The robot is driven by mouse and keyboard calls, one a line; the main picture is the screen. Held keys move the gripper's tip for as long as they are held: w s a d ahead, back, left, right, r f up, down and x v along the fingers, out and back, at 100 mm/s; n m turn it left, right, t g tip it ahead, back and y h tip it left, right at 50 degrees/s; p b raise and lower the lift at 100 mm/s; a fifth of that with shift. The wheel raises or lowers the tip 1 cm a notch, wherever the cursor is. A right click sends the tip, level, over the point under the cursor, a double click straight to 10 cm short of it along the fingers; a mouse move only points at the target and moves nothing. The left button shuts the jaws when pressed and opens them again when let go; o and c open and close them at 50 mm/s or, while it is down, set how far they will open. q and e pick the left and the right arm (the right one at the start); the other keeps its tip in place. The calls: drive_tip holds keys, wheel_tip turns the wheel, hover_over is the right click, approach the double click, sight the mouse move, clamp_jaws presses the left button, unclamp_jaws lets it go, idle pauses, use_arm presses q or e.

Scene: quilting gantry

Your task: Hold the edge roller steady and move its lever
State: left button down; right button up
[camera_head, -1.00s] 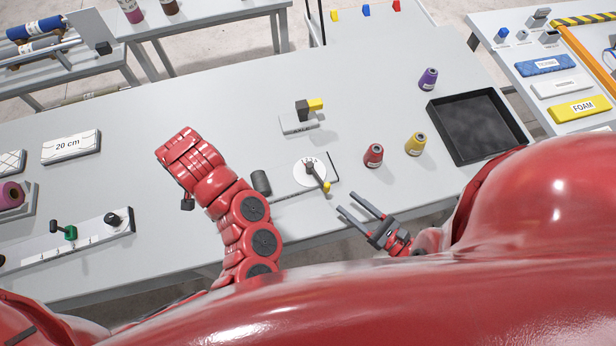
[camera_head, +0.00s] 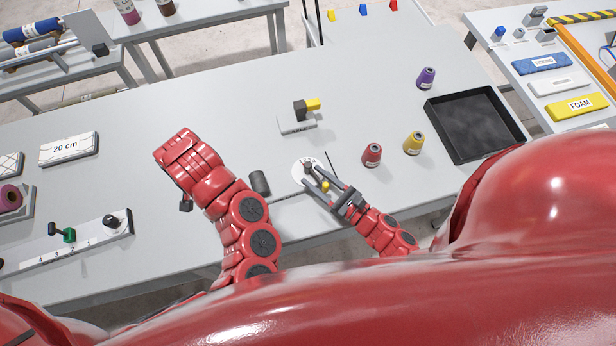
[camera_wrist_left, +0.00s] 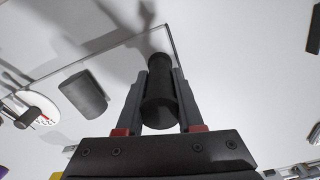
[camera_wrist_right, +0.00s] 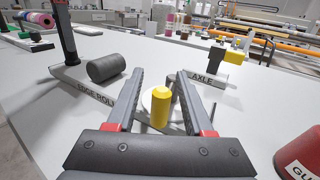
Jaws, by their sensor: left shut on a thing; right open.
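The edge roller has a dark grey roller (camera_head: 260,183), a labelled base (camera_wrist_right: 95,90) and an upright black handle (camera_wrist_left: 160,95). My left gripper (camera_wrist_left: 161,72) is shut on this handle; in the head view my left arm hides its fingers. The lever with a yellow knob (camera_head: 326,187) sits at a white dial (camera_head: 300,172). My right gripper (camera_head: 311,175) is open over the dial, its fingers to either side of the lever. In the right wrist view the yellow knob (camera_wrist_right: 160,108) stands between the open fingers, with no clear contact.
A block labelled AXLE (camera_head: 297,123) with a yellow part stands behind the dial. Red (camera_head: 372,155), yellow (camera_head: 413,143) and purple (camera_head: 426,78) cones and a black tray (camera_head: 432,118) are to the right. The table behind the dial is mostly clear.

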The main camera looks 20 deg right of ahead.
clamp_jaws()
idle(1.4)
